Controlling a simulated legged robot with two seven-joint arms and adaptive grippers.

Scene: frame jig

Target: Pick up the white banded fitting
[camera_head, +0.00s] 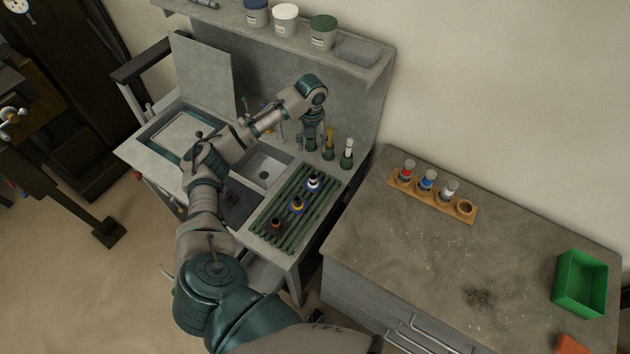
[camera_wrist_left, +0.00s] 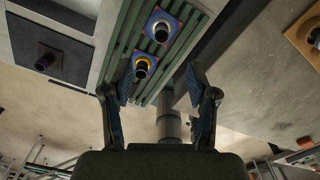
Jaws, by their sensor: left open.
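The white banded fitting (camera_head: 313,183) stands upright on a blue square pad at the back of the green slatted rack. It also shows in the left wrist view (camera_wrist_left: 161,30) as a dark tube with a pale ring. A yellow banded fitting (camera_head: 297,204) and a darker, reddish one (camera_head: 277,224) stand in a row in front of it. My left gripper (camera_head: 312,146) hangs down above the back of the bench, small in the head view. In the left wrist view its fingers (camera_wrist_left: 158,78) are spread and empty, apart from both visible fittings. My right gripper is not in view.
Dark-green holders with yellow and white tops (camera_head: 347,154) stand near my left gripper. A small sink (camera_head: 266,170) lies left of the rack. A shelf above holds several jars (camera_head: 285,20). The right table has a wooden holder (camera_head: 433,197) and a green bin (camera_head: 580,284).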

